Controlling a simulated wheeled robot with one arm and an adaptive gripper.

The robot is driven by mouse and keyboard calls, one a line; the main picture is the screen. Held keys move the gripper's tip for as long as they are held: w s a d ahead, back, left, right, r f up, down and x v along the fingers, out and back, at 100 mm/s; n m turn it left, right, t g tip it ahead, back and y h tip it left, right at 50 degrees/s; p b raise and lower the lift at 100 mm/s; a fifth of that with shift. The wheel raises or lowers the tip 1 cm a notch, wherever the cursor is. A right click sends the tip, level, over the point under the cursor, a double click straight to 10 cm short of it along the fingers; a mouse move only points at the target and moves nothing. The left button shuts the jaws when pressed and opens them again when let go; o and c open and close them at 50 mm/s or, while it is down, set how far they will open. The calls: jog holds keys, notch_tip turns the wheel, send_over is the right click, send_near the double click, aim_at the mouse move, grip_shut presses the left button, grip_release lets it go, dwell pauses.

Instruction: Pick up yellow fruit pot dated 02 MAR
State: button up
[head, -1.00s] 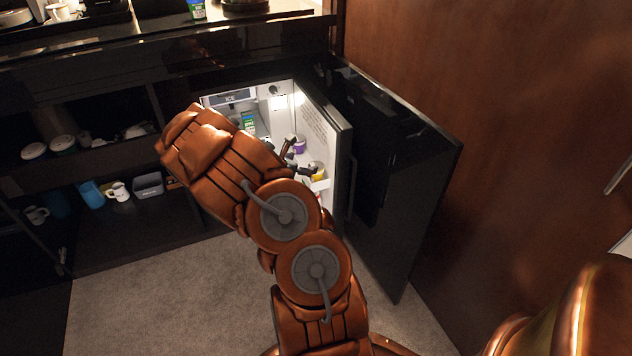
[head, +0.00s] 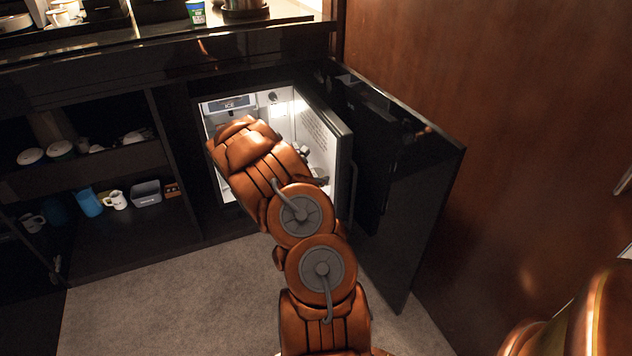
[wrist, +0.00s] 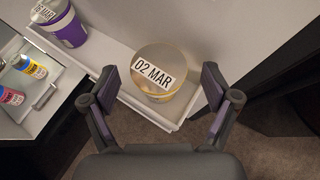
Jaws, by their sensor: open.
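The yellow fruit pot (wrist: 160,76) stands upright on the fridge door shelf in the wrist view. Its lid carries a white label reading "02 MAR". My gripper (wrist: 163,88) is open, with one finger to the left and one to the right of the pot. Neither finger visibly touches it. In the head view my gripper (head: 312,168) is at the open fridge door, partly hidden by my arm, and the pot is hidden there.
A purple pot (wrist: 66,22) with a labelled lid stands farther along the white door shelf (wrist: 107,52). Small bottles (wrist: 30,66) are inside the fridge at left. The open fridge door (head: 335,150) and a black cabinet door (head: 415,200) stand to the right of my arm.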

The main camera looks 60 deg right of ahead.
jog(key=shift+c, duration=0.3)
jog(key=c, duration=1.3)
jog(key=shift+o, duration=0.2)
jog(key=shift+w+r, duration=0.1)
